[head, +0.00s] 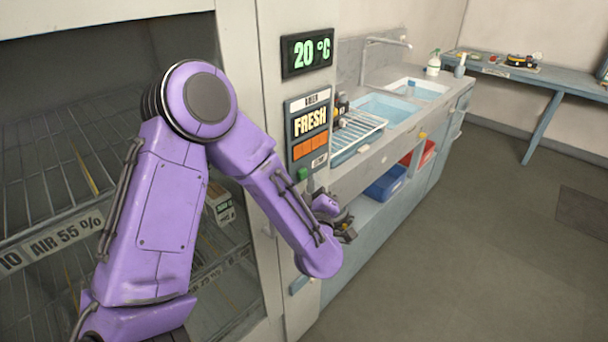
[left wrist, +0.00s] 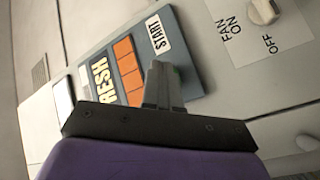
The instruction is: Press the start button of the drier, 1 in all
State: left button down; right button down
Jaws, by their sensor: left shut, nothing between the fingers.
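The drier (head: 232,40) is a pale cabinet with wire racks at the left of the head view. Its grey-blue control panel (head: 294,106) reads FRESH, with orange blocks and a START label (left wrist: 157,33). The green start button (head: 303,174) sits at the panel's lower left in the head view. My left gripper (head: 346,228) is shut and empty, in front of the drier's front, right of and below the button. Whether it touches the panel, I cannot tell. My right gripper is not in view.
A temperature display (head: 307,52) reads 20 °C above the panel. A fan knob (left wrist: 264,11) shows in the left wrist view. A sink counter (head: 440,95) with a dish rack (head: 360,130) stands to the right; a blue bin (head: 385,184) is below. The floor at right is clear.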

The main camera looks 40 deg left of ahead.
pick_arm(q)
jog(key=shift+a, duration=0.3)
jog(key=shift+a, duration=0.5)
dwell(0.6)
jog(key=shift+d, duration=0.95)
jog(key=d, duration=0.5)
jog(key=shift+s+b, duration=0.25)
jog(key=shift+b, duration=0.15)
dwell(0.5)
